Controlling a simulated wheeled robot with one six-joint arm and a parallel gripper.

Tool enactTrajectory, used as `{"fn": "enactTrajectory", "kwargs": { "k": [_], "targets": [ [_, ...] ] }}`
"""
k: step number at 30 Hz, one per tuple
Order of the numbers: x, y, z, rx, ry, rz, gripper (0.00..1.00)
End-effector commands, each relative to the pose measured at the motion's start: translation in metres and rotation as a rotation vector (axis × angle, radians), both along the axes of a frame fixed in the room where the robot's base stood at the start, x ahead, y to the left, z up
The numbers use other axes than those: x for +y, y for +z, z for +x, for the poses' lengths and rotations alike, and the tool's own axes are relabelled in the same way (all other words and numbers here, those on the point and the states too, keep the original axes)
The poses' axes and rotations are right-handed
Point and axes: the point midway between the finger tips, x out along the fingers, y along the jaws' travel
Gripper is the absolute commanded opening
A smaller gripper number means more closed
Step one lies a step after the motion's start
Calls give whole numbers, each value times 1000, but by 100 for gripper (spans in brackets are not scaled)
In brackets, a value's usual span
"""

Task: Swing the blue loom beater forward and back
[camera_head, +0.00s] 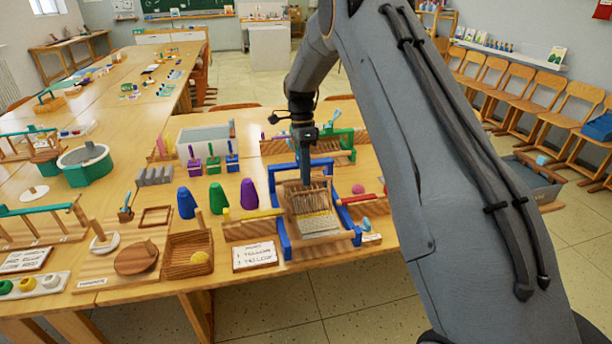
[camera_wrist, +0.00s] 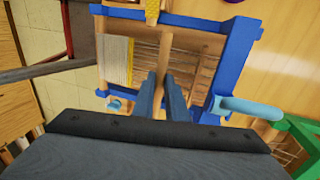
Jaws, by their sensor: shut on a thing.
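The blue loom (camera_head: 284,240) stands near the front edge of the table, with a blue frame, pale warp threads and a woven yellow and white band at its front. Its wooden beater (camera_head: 322,190) stands across the threads in the middle of the frame. My gripper (camera_head: 306,184) reaches down from above and is shut on the beater's top bar. In the wrist view my two fingers (camera_wrist: 163,88) close around a narrow wooden bar (camera_wrist: 165,52) above the threads. The fingers hide part of the beater and of the threads behind it.
A yellow shuttle (camera_head: 252,216) lies left of the loom and a red one (camera_head: 362,198) right of it. Purple (camera_head: 249,194), green and blue cones stand left. A written card (camera_head: 255,256) lies in front. A green loom (camera_head: 345,140) stands behind.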

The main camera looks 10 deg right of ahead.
Motion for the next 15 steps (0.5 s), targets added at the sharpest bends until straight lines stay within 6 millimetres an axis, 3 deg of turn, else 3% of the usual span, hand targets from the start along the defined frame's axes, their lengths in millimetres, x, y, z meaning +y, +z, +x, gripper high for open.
{"fn": "enactTrajectory", "kwargs": {
  "k": [11, 12, 15],
  "targets": [
    [-1, -2, -1, 4, 3, -5, 0],
    [-1, -2, -1, 5, 3, -5, 17],
    [-1, -2, -1, 4, 3, -4, 31]
  ]
}}
